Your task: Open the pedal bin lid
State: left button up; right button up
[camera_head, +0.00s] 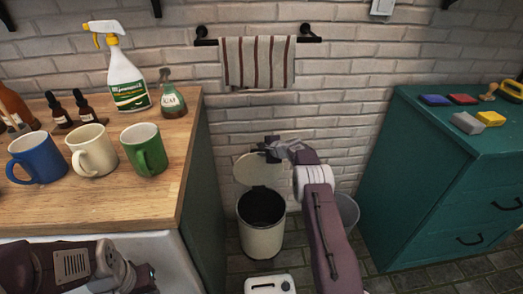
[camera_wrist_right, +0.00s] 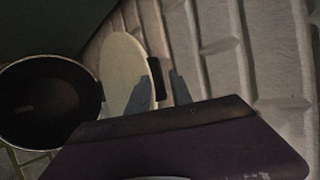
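The cream pedal bin (camera_head: 262,236) stands on the floor between the counter and the teal cabinet. Its lid (camera_head: 257,170) is raised and leans back near the wall, showing the dark inside. The right wrist view also shows the dark bin opening (camera_wrist_right: 48,102) and the pale lid (camera_wrist_right: 119,72), with a black tab (camera_wrist_right: 157,78) at its edge. My right gripper (camera_head: 278,148) is at the lid's upper edge. Its fingers (camera_wrist_right: 163,88) are apart, with the tab between them; firm contact is not visible. My left gripper (camera_head: 142,277) is low at the left by the counter, its fingers unclear.
The wooden counter (camera_head: 188,130) at left holds mugs, a spray bottle (camera_head: 126,80) and small bottles. The teal cabinet (camera_head: 405,180) stands at right with sponges on top. A grey bucket (camera_head: 347,210) is behind my right arm. A white item (camera_head: 270,285) lies in front of the bin.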

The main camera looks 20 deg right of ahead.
jog(key=v, duration=0.9)
dwell(0.6)
